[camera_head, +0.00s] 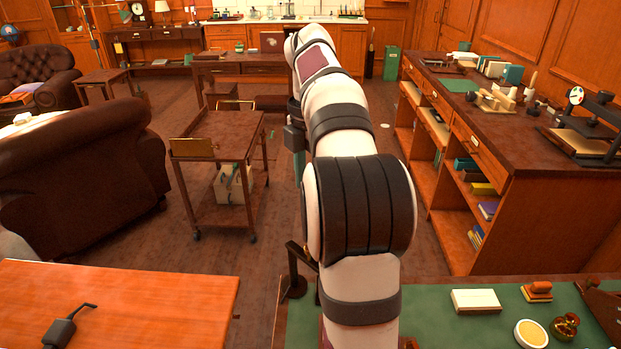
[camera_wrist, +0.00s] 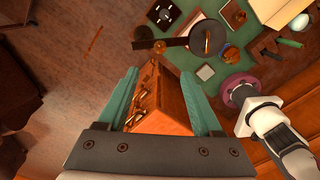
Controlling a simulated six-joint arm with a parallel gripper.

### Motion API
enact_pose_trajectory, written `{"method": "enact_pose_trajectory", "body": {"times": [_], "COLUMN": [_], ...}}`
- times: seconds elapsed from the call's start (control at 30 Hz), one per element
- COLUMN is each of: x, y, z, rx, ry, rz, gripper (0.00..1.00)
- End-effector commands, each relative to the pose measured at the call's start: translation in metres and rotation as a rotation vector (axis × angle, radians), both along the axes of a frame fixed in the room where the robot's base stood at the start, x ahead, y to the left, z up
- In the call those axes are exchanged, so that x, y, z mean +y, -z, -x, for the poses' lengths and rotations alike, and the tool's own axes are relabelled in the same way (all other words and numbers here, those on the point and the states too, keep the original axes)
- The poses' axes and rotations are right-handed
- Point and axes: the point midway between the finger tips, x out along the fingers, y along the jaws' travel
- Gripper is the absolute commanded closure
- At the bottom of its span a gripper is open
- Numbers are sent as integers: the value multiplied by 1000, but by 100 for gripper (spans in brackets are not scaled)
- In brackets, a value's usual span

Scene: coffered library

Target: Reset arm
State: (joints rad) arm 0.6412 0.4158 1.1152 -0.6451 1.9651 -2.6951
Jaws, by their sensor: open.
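My gripper (camera_wrist: 159,76) is open in the wrist view, its two teal fingers spread apart. No object is held between them. A wooden cabinet front with metal handles (camera_wrist: 148,95) shows in the gap, and I cannot tell how far beyond the fingers it lies. In the head view my arm reaches up and away over the floor. Part of my gripper (camera_head: 299,167) shows there, hanging downward left of the arm and mostly hidden by it.
A wooden trolley (camera_head: 226,128) stands left of my arm. A long cabinet (camera_head: 500,120) with items on top stands right. A green-topped desk (camera_head: 440,325) and an orange wooden table (camera_head: 150,300) are in front. A leather armchair (camera_head: 80,180) is at left.

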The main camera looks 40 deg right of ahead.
Motion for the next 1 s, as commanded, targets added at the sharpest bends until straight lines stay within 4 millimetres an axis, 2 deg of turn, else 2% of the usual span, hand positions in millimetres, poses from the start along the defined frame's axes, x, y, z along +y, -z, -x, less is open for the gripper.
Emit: {"method": "enact_pose_trajectory", "body": {"times": [0.13,0.53,0.6,0.67,0.77,0.8,0.87,0.9,1.0], "x": [0,0,7,27,90,121,163,189,240], "y": [-12,-13,-13,-14,-9,-3,10,20,53], "z": [0,0,0,3,19,31,54,73,124], "rx": [-1,0,-1,0,4,9,20,30,70], "ry": [1,1,25,103,376,521,747,900,1271], "rz": [0,-1,-3,-9,-31,-44,-62,-74,-95], "gripper": [33,33,33,33,33,33,33,33,33]}}
